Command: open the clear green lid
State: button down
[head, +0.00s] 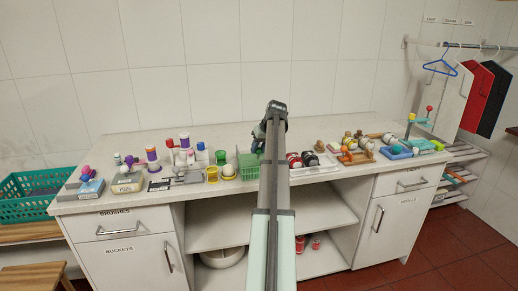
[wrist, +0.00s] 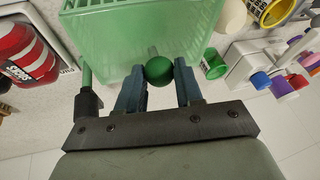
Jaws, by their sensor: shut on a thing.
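The clear green lid (wrist: 140,35) shows in the wrist view as a see-through green panel with walls, filling the top middle. A dark green ball knob (wrist: 159,70) sits at its near edge. My gripper (wrist: 159,82) is shut on this knob, one blue finger on each side. In the head view, the green box (head: 247,168) stands on the counter, with my gripper (head: 258,142) at its top and my arm in front of its right side. The lid's hinge and exact angle cannot be made out.
A small green cup (wrist: 213,64) and a white stand with coloured knobs (wrist: 255,62) are close on the right. The counter (head: 350,130) is crowded on both sides, with bare room behind.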

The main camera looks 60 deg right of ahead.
jog(key=w+d, duration=0.7)
jog(key=shift+w+d, duration=0.4)
jog(key=c, duration=0.8)
grip_release()
jog(key=shift+o, duration=0.2)
jog(key=shift+r, duration=0.1)
jog(key=v, duration=1.3)
jog(key=shift+s+r, duration=0.15)
jog(key=shift+r, duration=0.15)
